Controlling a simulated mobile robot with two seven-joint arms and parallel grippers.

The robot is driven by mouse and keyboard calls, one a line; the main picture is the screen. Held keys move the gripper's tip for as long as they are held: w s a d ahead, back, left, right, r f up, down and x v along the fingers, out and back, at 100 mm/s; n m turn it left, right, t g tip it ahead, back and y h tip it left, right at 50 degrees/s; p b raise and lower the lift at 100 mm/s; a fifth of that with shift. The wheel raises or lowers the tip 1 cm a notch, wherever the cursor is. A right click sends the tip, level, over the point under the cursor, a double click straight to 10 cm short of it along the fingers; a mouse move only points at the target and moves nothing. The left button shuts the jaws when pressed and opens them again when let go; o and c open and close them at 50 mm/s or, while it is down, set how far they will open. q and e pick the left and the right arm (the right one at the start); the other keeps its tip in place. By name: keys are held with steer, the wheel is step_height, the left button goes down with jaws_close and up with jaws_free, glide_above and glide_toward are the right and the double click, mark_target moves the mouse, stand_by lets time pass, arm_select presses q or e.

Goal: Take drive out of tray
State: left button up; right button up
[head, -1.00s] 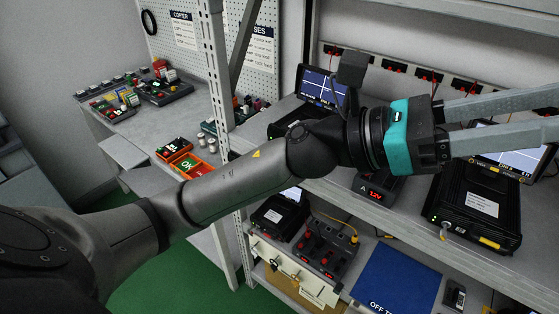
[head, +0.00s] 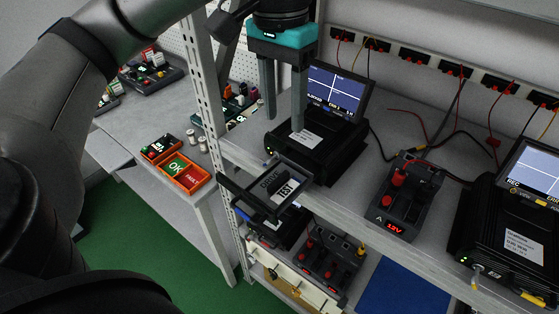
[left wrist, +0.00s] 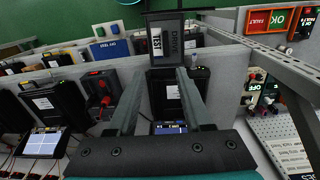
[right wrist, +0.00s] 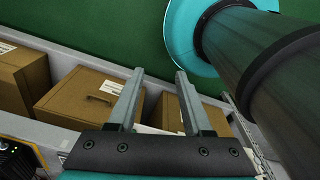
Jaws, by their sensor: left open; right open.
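A dark drive (head: 282,188) labelled "DRIVE TEST" lies in a pulled-out tray (head: 243,204) at the front of a black unit (head: 325,150) with a screen on the shelf. The drive also shows in the left wrist view (left wrist: 166,42), ahead of the fingertips. My left gripper (head: 284,124) points down over the unit, open and empty, behind and above the drive. Its fingers also show in the left wrist view (left wrist: 158,74). My right gripper (right wrist: 159,72) is open and empty, away from the tray, above cardboard boxes.
A 12V supply (head: 406,200) and a second black unit (head: 505,235) stand to the right on the shelf. A rack post (head: 203,80) rises left of the unit. Orange OK and FAULT bins (head: 183,172) sit on the left bench. Cables hang behind.

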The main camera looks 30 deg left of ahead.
arm_select(q)
steer(key=a, duration=0.1)
steer(key=b, duration=0.2)
glide_above(278, 179)
steer(key=shift+y, duration=0.3)
step_height(278, 179, down, 8)
steer(key=shift+a+f, duration=0.1)
steer(key=shift+f, duration=0.55)
step_height(278, 179, down, 4)
steer(key=shift+f+p, duration=0.1)
steer(key=shift+p, duration=0.45)
steer(key=shift+f, duration=0.6)
arm_select(e)
steer(key=shift+s+f, duration=0.25)
steer(key=shift+f, duration=0.2)
arm_select(q)
steer(key=shift+c, duration=0.3)
jaws_close()
